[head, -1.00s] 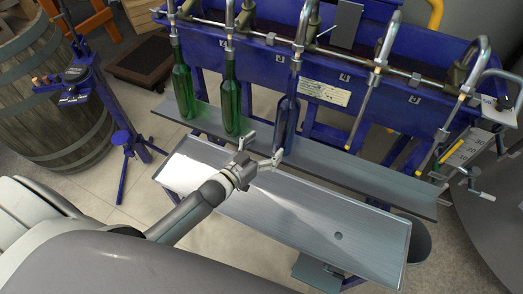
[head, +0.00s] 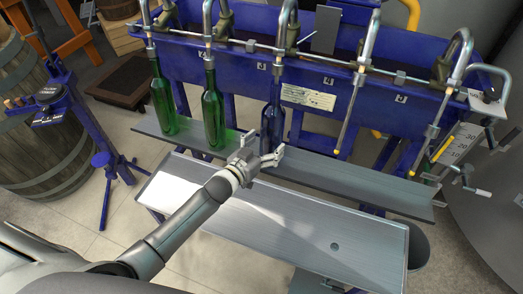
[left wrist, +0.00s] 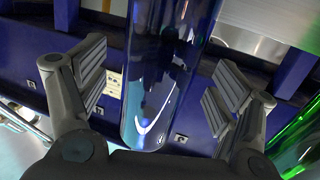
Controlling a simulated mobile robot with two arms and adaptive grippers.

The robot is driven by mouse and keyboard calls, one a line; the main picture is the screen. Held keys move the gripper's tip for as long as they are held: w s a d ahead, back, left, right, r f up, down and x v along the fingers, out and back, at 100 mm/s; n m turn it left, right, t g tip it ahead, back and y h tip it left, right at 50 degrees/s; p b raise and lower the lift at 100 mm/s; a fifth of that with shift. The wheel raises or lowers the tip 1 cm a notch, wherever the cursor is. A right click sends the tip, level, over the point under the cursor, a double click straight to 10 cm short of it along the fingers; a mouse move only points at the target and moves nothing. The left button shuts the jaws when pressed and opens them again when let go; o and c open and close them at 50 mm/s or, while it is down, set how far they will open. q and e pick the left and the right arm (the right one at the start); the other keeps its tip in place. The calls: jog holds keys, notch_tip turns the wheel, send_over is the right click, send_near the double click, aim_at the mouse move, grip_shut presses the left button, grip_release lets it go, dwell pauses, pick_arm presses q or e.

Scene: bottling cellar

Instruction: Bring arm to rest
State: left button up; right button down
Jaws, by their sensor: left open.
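A blue bottle (head: 272,118) stands upright on the grey shelf under one of the filling spouts. My left gripper (head: 264,148) is open at the lower part of this bottle, its fingers on either side in the picture. In the left wrist view the blue bottle (left wrist: 160,75) shows between my open left gripper's (left wrist: 160,88) padded fingers, with a visible gap on both sides. How deep the bottle sits between them I cannot tell. My left arm reaches in from the lower left, over the front tray. My right gripper is not in view.
Two green bottles (head: 213,110) stand left of the blue one, under other spouts. A grey shelf (head: 350,178) and a bare front tray (head: 290,225) run below the blue filling machine (head: 400,85). A barrel (head: 40,150) and a blue stand (head: 100,160) are at left.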

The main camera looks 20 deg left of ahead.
pick_arm(q)
jog(key=shift+w, duration=0.15)
jog(key=shift+b+x, duration=0.85)
jog(key=shift+x, duration=0.9)
grip_shut()
jog(key=shift+w+r, duration=0.1)
jog(key=shift+r, duration=0.1)
